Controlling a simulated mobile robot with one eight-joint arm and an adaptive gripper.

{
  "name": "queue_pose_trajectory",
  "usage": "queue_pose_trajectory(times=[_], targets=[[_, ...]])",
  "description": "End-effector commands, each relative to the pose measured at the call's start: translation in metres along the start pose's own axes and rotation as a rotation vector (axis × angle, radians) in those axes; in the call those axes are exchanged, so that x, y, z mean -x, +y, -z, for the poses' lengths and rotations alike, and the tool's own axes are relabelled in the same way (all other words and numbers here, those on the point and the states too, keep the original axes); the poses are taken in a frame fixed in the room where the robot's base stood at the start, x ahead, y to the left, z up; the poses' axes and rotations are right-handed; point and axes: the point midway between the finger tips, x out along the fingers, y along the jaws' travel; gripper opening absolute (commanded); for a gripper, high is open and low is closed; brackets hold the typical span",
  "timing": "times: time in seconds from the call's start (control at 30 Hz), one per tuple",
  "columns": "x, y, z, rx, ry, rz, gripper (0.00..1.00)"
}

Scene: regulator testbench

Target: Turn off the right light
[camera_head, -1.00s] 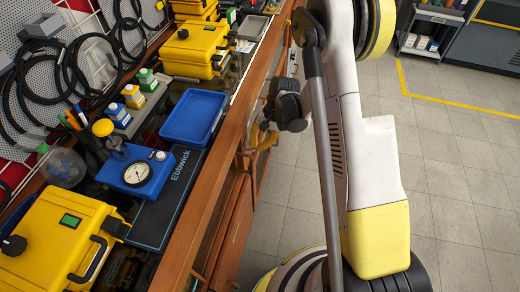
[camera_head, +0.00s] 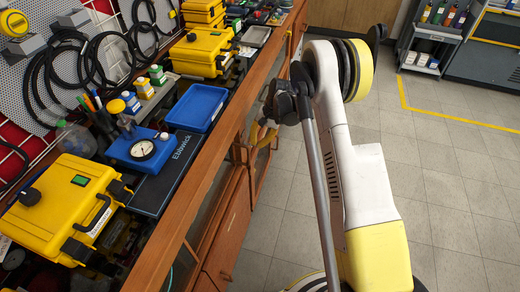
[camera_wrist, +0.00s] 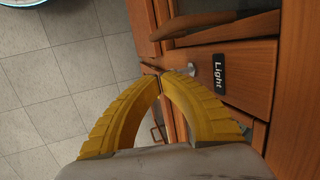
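A black label reading "Light" (camera_wrist: 219,74) is on the wooden bench front in the wrist view. A small metallic part (camera_wrist: 191,69), possibly a switch, sits beside the label; its on or off state cannot be told. My gripper (camera_wrist: 159,82) has two yellow ribbed fingers whose tips meet, with nothing seen between them. The tips are close to the small part in the picture; contact cannot be told. In the head view my gripper (camera_head: 262,135) is beside the bench front, partly hidden by the arm. No second light label is visible.
The wooden bench (camera_head: 212,165) carries a blue tray (camera_head: 197,108), a blue gauge box (camera_head: 138,150) and yellow cases (camera_head: 70,205). A wooden handle (camera_wrist: 215,24) juts out near the label. Tiled floor (camera_head: 450,170) is clear right of my arm; a grey cart (camera_head: 432,40) stands beyond.

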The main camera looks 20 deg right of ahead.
Motion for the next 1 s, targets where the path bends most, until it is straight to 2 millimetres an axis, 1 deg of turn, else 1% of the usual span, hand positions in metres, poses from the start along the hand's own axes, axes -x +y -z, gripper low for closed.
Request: queue_pose_trajectory(times=[0.03, 0.3, 0.7, 1.0], targets=[[-0.004, 0.0, 0.003, 0.0, 0.0, 0.0, 0.0], [-0.002, 0.0, 0.002, 0.0, 0.0, 0.0, 0.0], [0.013, -0.004, 0.0, 0.0, 0.0, 0.0, 0.0], [0.013, -0.004, 0.0, 0.0, 0.0, 0.0, 0.0]])
